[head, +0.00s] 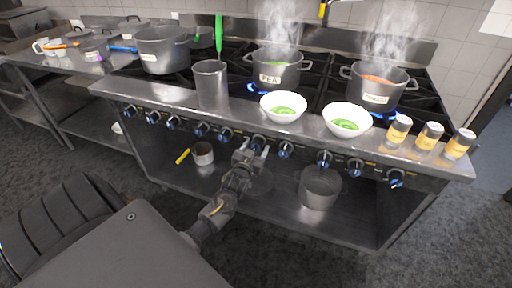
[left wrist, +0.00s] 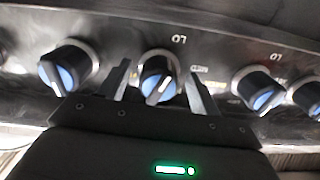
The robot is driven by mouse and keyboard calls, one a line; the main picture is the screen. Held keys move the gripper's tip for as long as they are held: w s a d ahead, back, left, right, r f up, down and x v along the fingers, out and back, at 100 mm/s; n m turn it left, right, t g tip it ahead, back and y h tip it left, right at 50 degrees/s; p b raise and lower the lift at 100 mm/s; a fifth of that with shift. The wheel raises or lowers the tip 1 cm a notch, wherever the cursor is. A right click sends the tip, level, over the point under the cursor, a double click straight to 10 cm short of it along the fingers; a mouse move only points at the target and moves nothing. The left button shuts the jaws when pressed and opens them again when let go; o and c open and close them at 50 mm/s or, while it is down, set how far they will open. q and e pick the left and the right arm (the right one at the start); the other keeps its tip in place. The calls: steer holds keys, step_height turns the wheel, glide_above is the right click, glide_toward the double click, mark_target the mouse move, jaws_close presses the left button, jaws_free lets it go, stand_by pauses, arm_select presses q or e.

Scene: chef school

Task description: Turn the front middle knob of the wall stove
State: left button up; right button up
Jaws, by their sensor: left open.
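The stove (head: 305,128) has a front row of several black knobs with blue faces. My left gripper (head: 252,150) reaches up to the front panel at a knob (head: 258,142) near the middle of the row. In the left wrist view this knob (left wrist: 158,76) sits between the two spread fingers of my left gripper (left wrist: 158,85). Its pointer is tilted. Gaps show between the fingers and the knob, so the gripper is open around it. Whether the fingertips touch the panel is unclear. My right gripper is not in view.
Neighbouring knobs stand close on the left (left wrist: 68,68) and right (left wrist: 258,92). Two steaming pots (head: 278,72) (head: 377,88) sit over blue flames. Two white bowls (head: 270,112) (head: 335,126) and several spice jars (head: 428,138) line the front ledge. A pot (head: 319,188) stands on the shelf below.

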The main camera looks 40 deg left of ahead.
arm_select(q)
steer(key=shift+w, duration=0.25)
steer(key=c, duration=1)
steer(key=shift+o, duration=0.2)
